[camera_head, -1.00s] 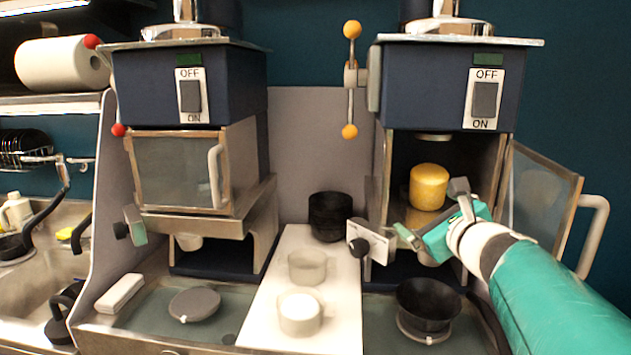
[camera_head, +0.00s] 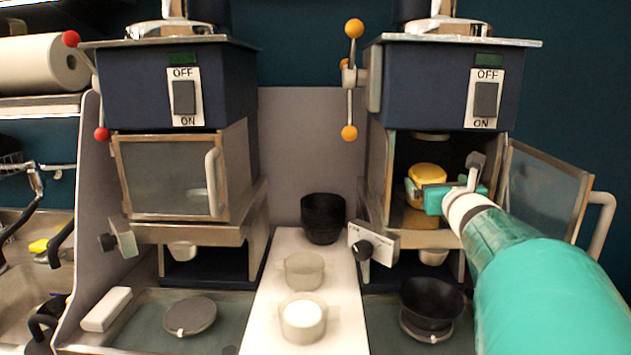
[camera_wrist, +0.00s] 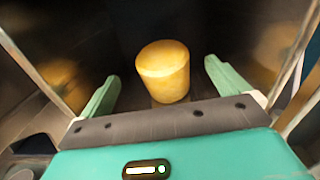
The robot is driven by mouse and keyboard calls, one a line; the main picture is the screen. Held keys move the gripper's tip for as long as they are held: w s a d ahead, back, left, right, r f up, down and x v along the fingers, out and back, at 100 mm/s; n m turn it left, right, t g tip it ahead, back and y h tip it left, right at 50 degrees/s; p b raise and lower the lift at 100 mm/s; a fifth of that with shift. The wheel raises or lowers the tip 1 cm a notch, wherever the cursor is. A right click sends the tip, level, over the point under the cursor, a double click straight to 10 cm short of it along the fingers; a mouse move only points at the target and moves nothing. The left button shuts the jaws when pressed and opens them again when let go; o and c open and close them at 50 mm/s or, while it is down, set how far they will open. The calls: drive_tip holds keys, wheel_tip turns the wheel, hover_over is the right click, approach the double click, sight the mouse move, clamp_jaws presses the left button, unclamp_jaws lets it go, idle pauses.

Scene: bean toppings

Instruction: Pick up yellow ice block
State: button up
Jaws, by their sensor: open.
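The yellow ice block (camera_head: 427,173) is a short upright cylinder inside the open chamber of the right machine. My gripper (camera_head: 440,197) is at the chamber opening, in front of the block, and hides part of its lower side. In the wrist view the block (camera_wrist: 163,71) stands ahead of my gripper (camera_wrist: 160,88), roughly midway between the two green fingers. The fingers are spread wide and neither touches the block. The gripper is empty.
The chamber's glass door (camera_head: 546,197) is swung open to the right, close to my arm. The right machine (camera_head: 425,90) frames the chamber. Below are a black bowl (camera_head: 431,303), a knob (camera_head: 362,251) and clear cups (camera_head: 303,318). The left machine's door (camera_head: 170,175) is closed.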

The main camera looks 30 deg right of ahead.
sight(427, 170)
drive_tip(key=x, duration=0.8)
drive_tip(key=shift+d, duration=0.15)
drive_tip(key=shift+r, duration=0.15)
drive_tip(key=c, duration=1.5)
drive_tip(key=shift+o, duration=0.2)
drive_tip(key=shift+r, duration=0.75)
